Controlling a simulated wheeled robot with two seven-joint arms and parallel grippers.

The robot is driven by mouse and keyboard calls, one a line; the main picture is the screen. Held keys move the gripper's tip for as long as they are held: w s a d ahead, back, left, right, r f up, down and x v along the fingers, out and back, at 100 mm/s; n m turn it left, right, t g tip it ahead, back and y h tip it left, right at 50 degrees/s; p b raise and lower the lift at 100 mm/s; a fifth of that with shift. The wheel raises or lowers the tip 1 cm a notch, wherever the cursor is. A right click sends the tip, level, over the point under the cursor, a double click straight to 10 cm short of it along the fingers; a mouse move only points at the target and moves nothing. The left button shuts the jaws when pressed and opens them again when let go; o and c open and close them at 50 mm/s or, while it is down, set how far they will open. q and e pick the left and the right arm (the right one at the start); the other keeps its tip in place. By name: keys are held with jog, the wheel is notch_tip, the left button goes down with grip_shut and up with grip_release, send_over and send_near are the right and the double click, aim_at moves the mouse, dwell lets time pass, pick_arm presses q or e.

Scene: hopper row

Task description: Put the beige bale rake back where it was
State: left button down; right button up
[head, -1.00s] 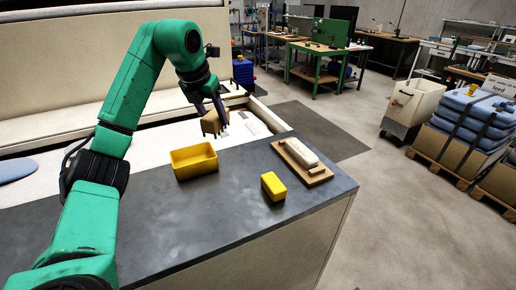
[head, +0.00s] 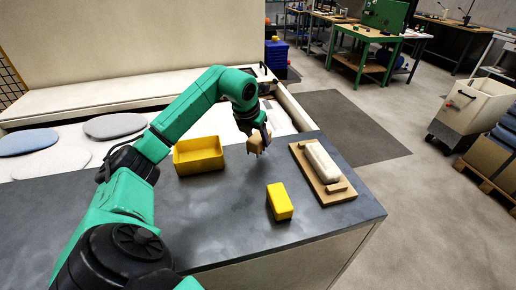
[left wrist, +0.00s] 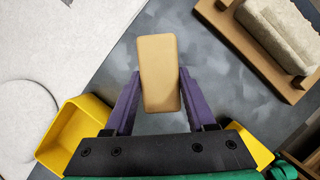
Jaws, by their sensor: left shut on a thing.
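The beige bale rake (head: 254,146) is in the jaws of my left gripper (head: 258,136), a block with short prongs on its underside. The left gripper is shut on it and holds it above the dark grey counter (head: 225,220), between the open yellow bin and the wooden board. In the left wrist view the rake (left wrist: 159,72) shows as a smooth tan block between the purple fingers (left wrist: 155,100). Its prongs are hidden there. My right gripper is not in view.
The open yellow bin (head: 198,156) stands at the counter's back edge. A yellow block (head: 279,201) stands nearer the front. A wooden board (head: 304,172) carries an off-white bar (head: 321,160) at the right. The counter's front middle is clear.

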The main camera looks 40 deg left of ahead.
pick_arm(q)
notch_tip(320, 180, down, 4)
jog(key=shift+s+r+p, duration=0.1)
jog(key=shift+s+p, duration=0.05)
jog(key=shift+p, duration=0.15)
jog(key=shift+f, duration=0.2)
jog(key=shift+c, duration=1.1)
grip_release()
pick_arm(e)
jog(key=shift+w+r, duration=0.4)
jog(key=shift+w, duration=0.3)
pick_arm(q)
jog(key=shift+r, duration=0.15)
jog(key=shift+s+r, duration=0.1)
jog(key=shift+r, duration=0.1)
jog(key=b+v, duration=0.2)
jog(key=v, duration=0.9)
jog(key=shift+r, duration=0.2)
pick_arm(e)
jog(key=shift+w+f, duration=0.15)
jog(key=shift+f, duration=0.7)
pick_arm(q)
jog(key=shift+s+d, duration=0.1)
jog(key=shift+f, duration=0.1)
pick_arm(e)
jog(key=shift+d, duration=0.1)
